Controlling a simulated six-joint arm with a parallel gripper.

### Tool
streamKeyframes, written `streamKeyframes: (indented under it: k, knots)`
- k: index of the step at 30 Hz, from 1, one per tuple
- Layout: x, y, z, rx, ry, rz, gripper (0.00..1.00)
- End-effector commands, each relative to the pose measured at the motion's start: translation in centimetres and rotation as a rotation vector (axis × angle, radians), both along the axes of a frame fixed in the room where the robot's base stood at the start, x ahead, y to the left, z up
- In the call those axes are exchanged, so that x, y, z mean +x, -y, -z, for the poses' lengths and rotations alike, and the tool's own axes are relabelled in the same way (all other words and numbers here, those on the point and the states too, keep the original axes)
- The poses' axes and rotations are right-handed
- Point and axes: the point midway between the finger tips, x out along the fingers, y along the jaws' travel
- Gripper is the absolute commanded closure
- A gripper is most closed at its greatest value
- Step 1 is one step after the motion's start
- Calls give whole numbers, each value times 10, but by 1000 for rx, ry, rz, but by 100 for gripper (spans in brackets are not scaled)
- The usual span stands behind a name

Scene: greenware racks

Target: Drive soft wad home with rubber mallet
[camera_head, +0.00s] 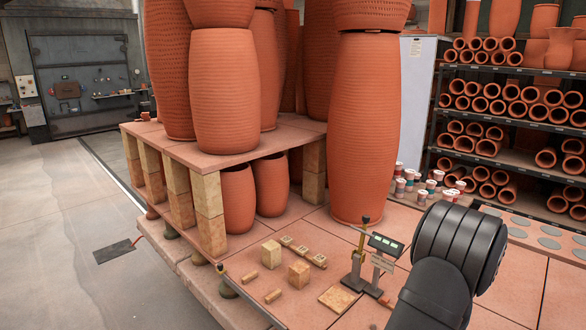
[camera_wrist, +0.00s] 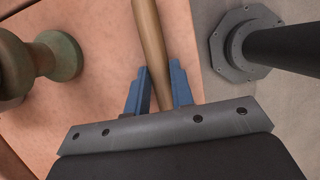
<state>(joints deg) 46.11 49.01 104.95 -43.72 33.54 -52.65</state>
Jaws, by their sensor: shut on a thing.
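In the wrist view, my gripper (camera_wrist: 160,78) has its two blue fingers closed on either side of a tan wooden handle (camera_wrist: 148,30). The handle runs up out of the top of the frame. It looks like the mallet's handle, but no mallet head shows in either view. In the head view my dark arm fills the lower right and my gripper is out of sight. A short block with several pale round spots (camera_head: 302,250) lies on the terracotta bench; I cannot tell whether any spot is the soft wad.
Wooden blocks (camera_head: 299,272), a flat square tile (camera_head: 338,298) and a stand with a green display (camera_head: 385,245) are on the bench (camera_head: 325,218). Tall clay pots (camera_head: 365,130) rise behind. Small jars (camera_head: 432,185) stand right. In the wrist view, a greenish spool-shaped piece (camera_wrist: 58,55) is at left.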

Motion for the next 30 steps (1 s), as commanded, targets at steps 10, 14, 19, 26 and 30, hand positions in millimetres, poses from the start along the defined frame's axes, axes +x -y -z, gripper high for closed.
streamKeyframes:
  k: [10, 14, 19, 26, 30]
  knots:
    - [0, 0, 0, 0, 0, 0, 100]
    - [0, 0, 0, 0, 0, 0, 100]
    - [0, 0, -5, -2, 2, 0, 100]
    - [0, 1, -28, -3, 3, 1, 100]
    - [0, 1, -42, -3, 2, 1, 100]
